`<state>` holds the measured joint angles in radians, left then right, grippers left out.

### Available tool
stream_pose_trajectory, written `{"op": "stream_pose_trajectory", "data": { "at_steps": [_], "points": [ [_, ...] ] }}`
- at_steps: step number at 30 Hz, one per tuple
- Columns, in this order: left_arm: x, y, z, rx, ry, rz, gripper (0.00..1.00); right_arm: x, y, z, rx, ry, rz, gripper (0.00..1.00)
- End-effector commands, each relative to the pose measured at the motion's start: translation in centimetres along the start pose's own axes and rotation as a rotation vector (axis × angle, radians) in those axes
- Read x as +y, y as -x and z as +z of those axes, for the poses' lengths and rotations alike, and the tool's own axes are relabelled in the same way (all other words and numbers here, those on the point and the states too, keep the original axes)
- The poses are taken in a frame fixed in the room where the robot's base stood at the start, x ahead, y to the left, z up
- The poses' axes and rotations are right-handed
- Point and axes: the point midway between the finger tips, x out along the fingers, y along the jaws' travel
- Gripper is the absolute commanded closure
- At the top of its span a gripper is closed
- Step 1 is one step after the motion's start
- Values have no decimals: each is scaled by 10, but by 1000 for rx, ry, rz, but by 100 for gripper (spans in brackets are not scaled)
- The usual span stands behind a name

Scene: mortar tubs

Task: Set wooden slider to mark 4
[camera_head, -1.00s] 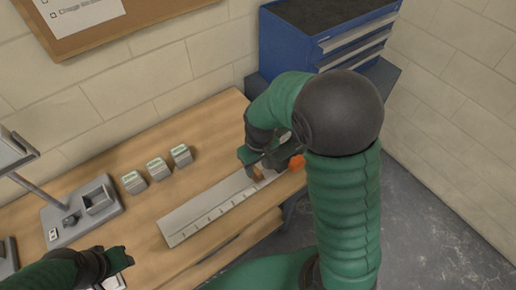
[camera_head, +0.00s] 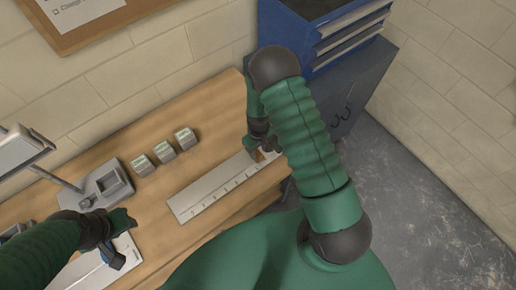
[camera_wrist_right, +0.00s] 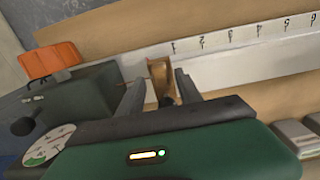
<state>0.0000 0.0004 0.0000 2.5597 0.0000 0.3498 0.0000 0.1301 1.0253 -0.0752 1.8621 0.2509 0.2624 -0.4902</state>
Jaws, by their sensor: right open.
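The wooden slider (camera_wrist_right: 159,76) stands at the low end of a pale scale strip (camera_wrist_right: 235,55), just left of mark 1 in the right wrist view. Marks 1 to 6 show there, with mark 4 (camera_wrist_right: 257,30) well to the slider's right. My right gripper (camera_wrist_right: 160,88) is open, with one finger on each side of the slider; contact is unclear. In the head view the strip (camera_head: 212,191) lies along the bench, and my right gripper (camera_head: 259,150) is at its far right end, partly hiding the slider (camera_head: 257,156). My left gripper (camera_head: 126,220) is at lower left; its jaws are unclear.
Several small grey blocks (camera_head: 164,150) stand behind the strip. A grey device (camera_head: 104,186) is at left on the wooden bench (camera_head: 150,205). A blue tool chest (camera_head: 330,35) stands at the back right. An orange item (camera_wrist_right: 52,60) and a round dial (camera_wrist_right: 48,145) show in the wrist view.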

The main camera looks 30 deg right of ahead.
Motion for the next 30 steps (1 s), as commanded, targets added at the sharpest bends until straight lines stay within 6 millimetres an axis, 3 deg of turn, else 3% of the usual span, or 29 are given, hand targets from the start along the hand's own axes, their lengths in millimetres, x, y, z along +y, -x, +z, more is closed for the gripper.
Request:
{"op": "stream_pose_trajectory", "data": {
  "at_steps": [10,20,30],
  "points": [
    [0,2,0,0,0,0,64,0,-9,-1,0,0,0,58],
    [0,2,0,0,0,0,64,0,-9,-1,0,0,0,100],
    [0,2,0,0,0,0,64,0,-8,0,1,0,1,100]
  ]
}}
